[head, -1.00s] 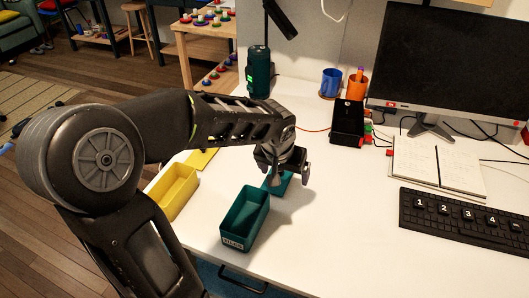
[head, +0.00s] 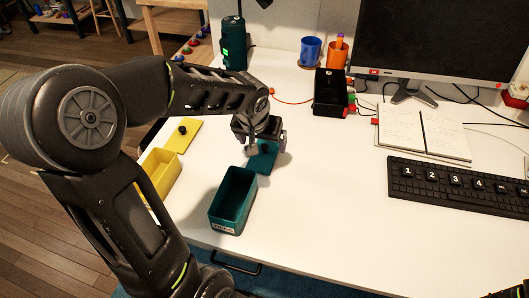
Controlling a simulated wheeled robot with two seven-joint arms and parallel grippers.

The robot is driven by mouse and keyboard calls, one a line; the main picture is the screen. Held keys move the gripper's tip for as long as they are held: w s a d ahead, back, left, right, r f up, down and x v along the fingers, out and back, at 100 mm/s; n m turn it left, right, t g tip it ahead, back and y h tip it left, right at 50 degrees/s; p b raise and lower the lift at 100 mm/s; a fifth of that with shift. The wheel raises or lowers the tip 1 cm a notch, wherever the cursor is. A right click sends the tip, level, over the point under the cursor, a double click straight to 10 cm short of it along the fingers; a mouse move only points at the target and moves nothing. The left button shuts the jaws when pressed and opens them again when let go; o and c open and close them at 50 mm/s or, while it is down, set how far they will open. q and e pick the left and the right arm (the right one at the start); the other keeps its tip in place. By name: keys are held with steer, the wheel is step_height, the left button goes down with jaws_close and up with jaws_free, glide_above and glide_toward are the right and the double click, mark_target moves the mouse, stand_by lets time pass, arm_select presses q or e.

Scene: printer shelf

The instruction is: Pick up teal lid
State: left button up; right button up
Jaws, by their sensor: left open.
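The teal lid (head: 264,158) lies flat on the white desk, just behind the open teal box (head: 233,200). A dark knob shows on top of the lid. My left gripper (head: 266,148) is open, pointing down over the lid's knob area, and hides part of the lid. I cannot tell whether the fingers touch the lid or its knob. My right gripper does not clearly show.
An open yellow box (head: 160,173) and a yellow lid (head: 182,136) with a dark knob lie to the left. A keyboard (head: 455,186), a notebook (head: 422,134) and a black box (head: 330,92) stand to the right. The front middle of the desk is clear.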

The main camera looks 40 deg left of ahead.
mark_target(264, 148)
arm_select(q)
steer(key=x, duration=0.5)
steer(key=shift+f, duration=0.15)
steer(key=shift+s, duration=0.1)
stand_by(0.5)
steer(key=c, duration=1.5)
steer(key=shift+o, duration=0.2)
steer(key=shift+r, duration=0.2)
step_height(264, 148, up, 10)
steer(key=shift+p, duration=0.45)
steer(key=shift+f, duration=0.15)
